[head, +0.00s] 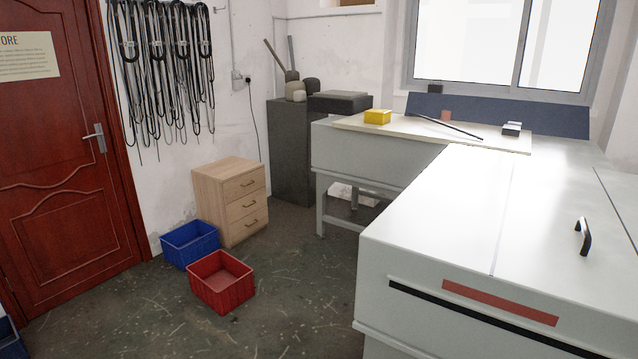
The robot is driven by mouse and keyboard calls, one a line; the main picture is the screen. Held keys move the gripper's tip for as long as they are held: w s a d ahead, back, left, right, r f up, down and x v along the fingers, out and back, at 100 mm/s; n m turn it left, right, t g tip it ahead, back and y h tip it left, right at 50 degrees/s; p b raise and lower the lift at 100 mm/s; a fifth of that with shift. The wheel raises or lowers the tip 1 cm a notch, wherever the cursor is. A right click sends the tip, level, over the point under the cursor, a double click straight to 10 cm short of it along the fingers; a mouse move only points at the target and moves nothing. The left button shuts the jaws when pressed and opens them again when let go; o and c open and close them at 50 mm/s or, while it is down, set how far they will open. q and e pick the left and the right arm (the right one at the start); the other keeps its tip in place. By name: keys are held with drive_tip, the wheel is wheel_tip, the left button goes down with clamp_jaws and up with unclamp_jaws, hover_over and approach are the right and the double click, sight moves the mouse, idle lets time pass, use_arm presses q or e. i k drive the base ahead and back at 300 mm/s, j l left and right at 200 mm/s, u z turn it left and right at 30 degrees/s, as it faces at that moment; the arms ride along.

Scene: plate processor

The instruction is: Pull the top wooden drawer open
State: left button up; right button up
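A small light-wood cabinet (209,192) stands on the floor against the wall, left of the picture's middle. It has three stacked drawers, each with a dark handle. The top wooden drawer (236,189) looks shut, its front flush with the drawers below. Its handle (248,184) is small and sits near the middle of that front. Neither of my grippers shows in the head view, so their states cannot be seen.
A blue crate (189,244) and a red crate (221,282) stand on the floor in front of the cabinet. A large white machine (450,225) fills the right side. A dark grey cabinet (291,150) stands behind. Open floor (300,290) lies between the crates and machine.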

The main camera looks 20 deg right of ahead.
sight(234, 189)
drive_tip(key=z, duration=0.25)
drive_tip(key=i+u, duration=0.5)
drive_tip(key=i, duration=0.5)
drive_tip(key=i+j, duration=0.1)
drive_tip(key=i, duration=1.1)
drive_tip(key=i+l+z, duration=0.15)
drive_tip(key=i+z, duration=0.25)
drive_tip(key=i+l+z, duration=0.1)
drive_tip(key=i+z, duration=0.15)
drive_tip(key=z, duration=0.2)
drive_tip(key=i+z, duration=0.4)
drive_tip(key=i+j+z, duration=0.15)
drive_tip(key=z, duration=0.25)
drive_tip(key=i+z, duration=0.35)
drive_tip(key=i, duration=0.95)
drive_tip(key=i+u, duration=0.3)
drive_tip(key=u, duration=0.15)
drive_tip(key=i+u, duration=0.25)
drive_tip(key=u, duration=0.15)
drive_tip(key=i+l+u, duration=0.2)
drive_tip(key=u, duration=0.25)
drive_tip(key=i+l, duration=0.05)
drive_tip(key=i, duration=0.05)
